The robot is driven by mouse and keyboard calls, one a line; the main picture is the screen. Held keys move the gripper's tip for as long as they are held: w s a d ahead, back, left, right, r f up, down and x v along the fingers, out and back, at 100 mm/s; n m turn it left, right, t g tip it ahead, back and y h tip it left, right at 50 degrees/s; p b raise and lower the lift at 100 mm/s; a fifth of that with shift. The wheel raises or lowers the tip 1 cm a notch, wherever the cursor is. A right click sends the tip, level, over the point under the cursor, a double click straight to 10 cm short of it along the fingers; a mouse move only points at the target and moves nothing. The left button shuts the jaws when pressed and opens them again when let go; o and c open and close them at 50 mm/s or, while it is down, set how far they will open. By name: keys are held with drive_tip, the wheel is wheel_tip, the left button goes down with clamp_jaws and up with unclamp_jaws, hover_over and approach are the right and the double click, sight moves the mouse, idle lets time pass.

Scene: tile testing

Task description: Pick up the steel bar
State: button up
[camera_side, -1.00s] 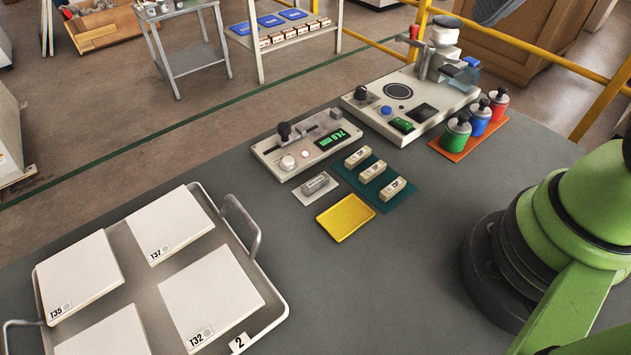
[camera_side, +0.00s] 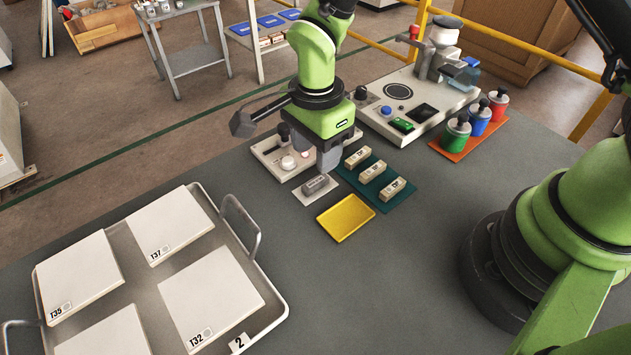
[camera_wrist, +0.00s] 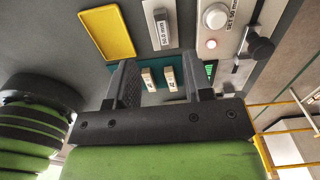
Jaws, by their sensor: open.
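The steel bar (camera_side: 316,184) is a small grey block lying on a pale square pad (camera_side: 304,197) on the table. In the wrist view the bar (camera_wrist: 162,29), marked "50.0 mm", appears beyond the fingertips, roughly in line with the gap between them. My gripper (camera_side: 317,163) points down just above and behind the bar in the side view, partly covering the gauge. In the wrist view the fingers (camera_wrist: 160,70) are spread with nothing held between them. Whether a finger touches the bar cannot be told.
A gauge (camera_side: 270,150) stands close behind the bar. A teal mat (camera_side: 372,196) with small blocks lies to the right, and a yellow tray (camera_side: 345,218) in front. A tile tray (camera_side: 275,300) is at left. Table between the tile tray and yellow tray is clear.

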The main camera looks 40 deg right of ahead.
sight(314, 183)
drive_tip(key=f, duration=0.7)
drive_tip(key=shift+w+a+f, duration=0.1)
drive_tip(key=shift+w, duration=0.1)
clamp_jaws()
